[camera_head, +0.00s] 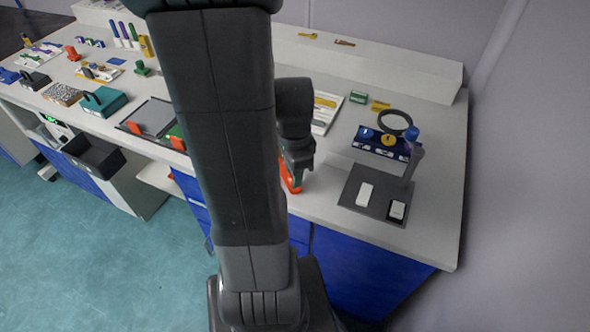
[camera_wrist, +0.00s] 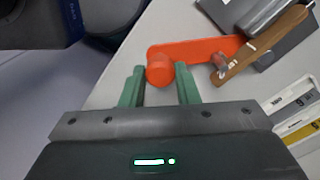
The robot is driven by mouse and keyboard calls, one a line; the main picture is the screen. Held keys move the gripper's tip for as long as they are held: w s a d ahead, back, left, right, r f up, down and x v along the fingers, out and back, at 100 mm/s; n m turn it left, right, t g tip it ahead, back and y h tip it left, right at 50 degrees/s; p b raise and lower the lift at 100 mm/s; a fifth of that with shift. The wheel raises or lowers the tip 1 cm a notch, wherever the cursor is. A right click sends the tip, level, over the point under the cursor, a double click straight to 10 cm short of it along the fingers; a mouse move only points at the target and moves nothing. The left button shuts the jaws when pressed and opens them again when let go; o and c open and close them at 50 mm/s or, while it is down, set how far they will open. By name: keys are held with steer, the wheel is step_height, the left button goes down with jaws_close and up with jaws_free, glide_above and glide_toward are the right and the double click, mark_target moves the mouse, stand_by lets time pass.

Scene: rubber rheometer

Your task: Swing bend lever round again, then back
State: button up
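The bend lever (camera_wrist: 200,49) is a flat orange-red arm with a round upright knob (camera_wrist: 160,72) at its left end in the wrist view. My gripper (camera_wrist: 160,80) has its two green fingers on either side of the knob, with narrow gaps showing, so it looks open around the knob and not clamped. The lever's right end meets a grey pivot area beside a brown wooden bar (camera_wrist: 258,46). In the head view an orange part (camera_head: 290,178) shows just below my wrist at the bench front edge; my arm hides most of that area.
A dark grey mat (camera_head: 372,211) with white pieces and a magnifier (camera_head: 393,122) stand to the right. A grey plate (camera_head: 152,116) with orange parts lies left of my arm. White cards (camera_wrist: 292,97) lie right in the wrist view. The bench's front edge is close.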

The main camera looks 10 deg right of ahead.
steer(key=o, duration=0.4)
steer(key=shift+a, duration=0.15)
steer(key=shift+r, duration=0.1)
step_height(320, 180, up, 14)
steer(key=p, duration=0.1)
steer(key=shift+f, duration=0.2)
step_height(320, 180, down, 14)
steer(key=shift+r+b, duration=0.1)
steer(key=shift+b, duration=0.45)
steer(key=shift+r, duration=0.15)
